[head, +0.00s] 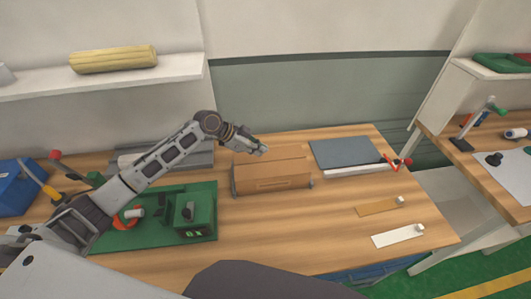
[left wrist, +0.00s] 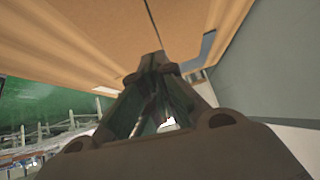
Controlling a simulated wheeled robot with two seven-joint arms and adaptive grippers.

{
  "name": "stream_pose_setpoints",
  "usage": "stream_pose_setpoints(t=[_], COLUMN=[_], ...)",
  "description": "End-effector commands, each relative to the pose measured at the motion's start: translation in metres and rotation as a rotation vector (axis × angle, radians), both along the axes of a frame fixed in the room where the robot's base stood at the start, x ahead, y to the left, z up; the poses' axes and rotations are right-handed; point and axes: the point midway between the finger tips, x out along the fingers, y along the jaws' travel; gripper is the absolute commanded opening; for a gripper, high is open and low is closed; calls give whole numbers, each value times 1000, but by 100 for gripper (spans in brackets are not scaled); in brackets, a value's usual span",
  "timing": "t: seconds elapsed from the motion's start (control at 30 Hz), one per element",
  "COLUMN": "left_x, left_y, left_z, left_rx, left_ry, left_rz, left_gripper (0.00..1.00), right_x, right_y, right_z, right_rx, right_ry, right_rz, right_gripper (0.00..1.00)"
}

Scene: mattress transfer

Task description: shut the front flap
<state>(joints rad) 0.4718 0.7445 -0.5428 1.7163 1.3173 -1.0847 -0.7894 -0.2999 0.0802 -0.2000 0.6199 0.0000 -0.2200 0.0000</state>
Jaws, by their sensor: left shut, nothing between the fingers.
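A brown cardboard box (head: 272,176) sits on the wooden table, near the middle of the head view. Its long front side faces me, and its top looks mostly covered; I cannot tell the front flap apart from the other panels. My left gripper (head: 262,150) is shut and empty, just behind and above the box's back edge. In the left wrist view the shut fingers (left wrist: 158,75) point toward a tan surface (left wrist: 195,25) with a thin dark seam. I cannot tell whether they touch it. My right gripper is not in view.
A green machine (head: 188,212) on a green base stands left of the box, under my left arm. A dark grey pad (head: 345,153) lies to the right. A tan strip (head: 380,207) and a white strip (head: 398,236) lie front right. The table in front of the box is clear.

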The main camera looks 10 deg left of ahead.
Motion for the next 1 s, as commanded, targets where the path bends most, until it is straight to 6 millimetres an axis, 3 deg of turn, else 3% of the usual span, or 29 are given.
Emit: stream_pose_setpoints(t=[0.4,1.0], left_x=[-16,-18], left_y=[30,33], left_z=[32,37], left_rx=[2,1], left_ry=[1,2], left_rz=[2,0], left_gripper=[0,0], right_x=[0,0], right_y=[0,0], right_z=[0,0], right_rx=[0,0], right_ry=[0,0], right_rz=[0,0], right_gripper=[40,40])
